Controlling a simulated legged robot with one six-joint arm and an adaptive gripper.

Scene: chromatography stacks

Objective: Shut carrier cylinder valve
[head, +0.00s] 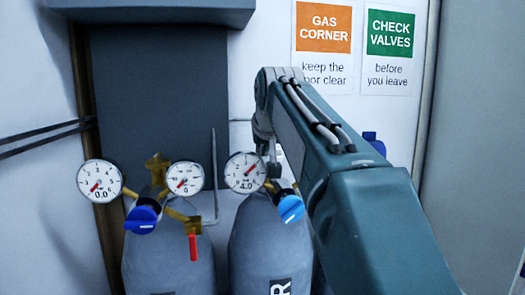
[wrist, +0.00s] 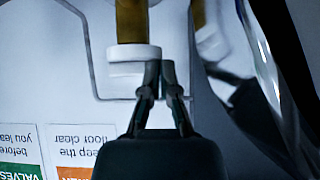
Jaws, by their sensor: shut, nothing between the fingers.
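Two grey gas cylinders stand side by side in the head view. The left cylinder (head: 165,265) has two gauges near zero, a blue knob (head: 142,219) and a red lever (head: 193,247). My gripper is shut and empty behind the right gauge, largely hidden by my arm in the head view. In the wrist view my gripper (wrist: 162,68) is beside a brass stem with a white collar (wrist: 134,53); contact is unclear.
A bent grey pipe (head: 214,180) runs behind the cylinders. A dark panel (head: 160,90) and two wall signs, gas corner (head: 323,28) and check valves (head: 391,35), are behind. A blue part (head: 374,142) shows right of my arm. A grey ledge (head: 150,12) overhangs at top left.

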